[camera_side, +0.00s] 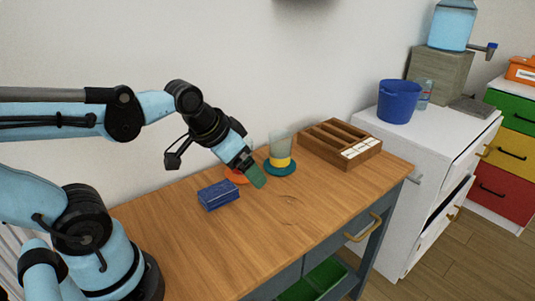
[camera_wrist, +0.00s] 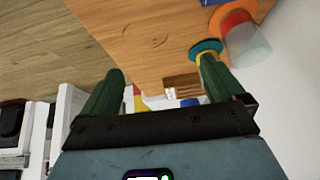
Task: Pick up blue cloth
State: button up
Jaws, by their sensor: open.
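The blue cloth (camera_side: 218,195) is a folded dark blue block lying on the wooden table, left of my gripper in the side view. Only a small blue edge, probably the cloth (camera_wrist: 210,2), shows at the top of the wrist view. My gripper (camera_side: 256,177) is above the table, to the right of the cloth and apart from it. Its two green fingers are spread with nothing between them in the wrist view (camera_wrist: 162,82).
A glass with yellow (camera_side: 280,150) stands on a teal coaster (camera_side: 281,168) close beside my gripper. An orange disc (camera_side: 234,176) lies behind it. A wooden compartment tray (camera_side: 366,152) is at the back right. The table's front (camera_side: 250,240) is clear.

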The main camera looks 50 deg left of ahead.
aim_at(218, 190)
jog(key=a+g, duration=0.6)
jog(key=a, duration=0.5)
jog(key=shift+s+a+f, duration=0.1)
jog(key=shift+s+f, duration=0.05)
jog(key=shift+f, duration=3.05)
jog(key=shift+s+f, duration=0.15)
jog(key=shift+f, duration=3.05)
jog(key=c, duration=1.2)
jog(key=shift+c, duration=0.2)
jog(key=shift+r, duration=0.15)
